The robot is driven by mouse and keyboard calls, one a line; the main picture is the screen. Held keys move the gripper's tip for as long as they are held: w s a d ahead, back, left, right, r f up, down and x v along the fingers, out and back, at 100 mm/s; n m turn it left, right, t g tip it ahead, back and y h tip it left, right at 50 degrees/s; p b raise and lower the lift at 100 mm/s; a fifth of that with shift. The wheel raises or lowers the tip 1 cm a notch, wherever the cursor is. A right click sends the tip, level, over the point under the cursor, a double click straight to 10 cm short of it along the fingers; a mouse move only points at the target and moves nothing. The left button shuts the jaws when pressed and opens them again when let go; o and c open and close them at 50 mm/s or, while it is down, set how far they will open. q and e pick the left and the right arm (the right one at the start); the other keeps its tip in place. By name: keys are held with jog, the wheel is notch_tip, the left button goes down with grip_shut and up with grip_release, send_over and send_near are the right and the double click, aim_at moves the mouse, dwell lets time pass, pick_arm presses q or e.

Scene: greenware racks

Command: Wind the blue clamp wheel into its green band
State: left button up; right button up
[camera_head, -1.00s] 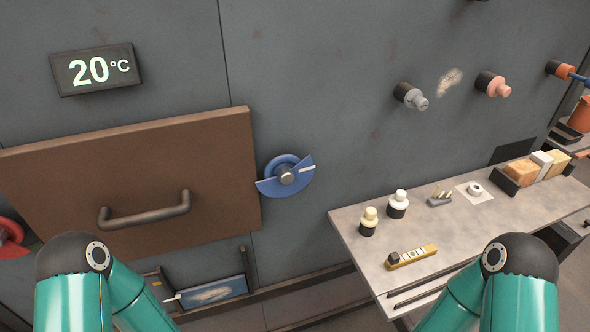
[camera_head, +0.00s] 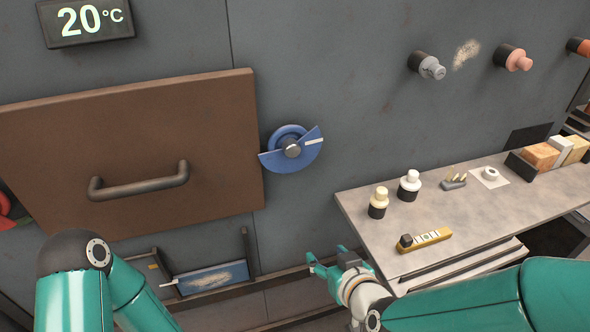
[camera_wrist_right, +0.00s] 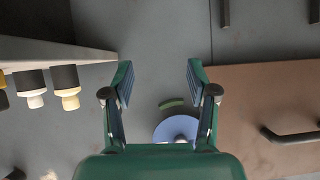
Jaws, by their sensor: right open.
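The blue clamp wheel (camera_head: 288,164) sits on the grey wall just right of the brown door. It has a metal hub and a white mark on its right side. In the right wrist view the wheel (camera_wrist_right: 178,130) shows partly behind the gripper body, with a short green band (camera_wrist_right: 172,103) beside its edge. The band cannot be made out in the head view. My right gripper (camera_head: 327,256) is open and empty, below and right of the wheel, apart from it. Its spread fingers show in the wrist view (camera_wrist_right: 160,84). My left gripper is out of view.
The brown door (camera_head: 225,115) has a dark handle (camera_head: 140,188). A grey bench (camera_head: 460,215) at right holds stoppered bottles (camera_head: 410,186) and a yellow level (camera_head: 425,240). Knobs (camera_head: 428,66) stick out of the wall above. A red wheel (camera_head: 5,205) shows at the left edge.

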notch_tip(320, 180, up, 11)
jog(key=s+a+n+t+y+b, duration=0.1)
jog(key=s+a+t+b, duration=0.1)
jog(key=t, duration=0.4)
send_near(293, 151)
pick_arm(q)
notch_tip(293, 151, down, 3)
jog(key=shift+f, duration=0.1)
pick_arm(e)
jog(key=shift+y, duration=0.4)
jog(key=x, duration=0.9)
jog(key=shift+w+d+f, duration=0.1)
jog(key=shift+d, duration=0.1)
jog(key=shift+c, duration=0.3)
grip_shut()
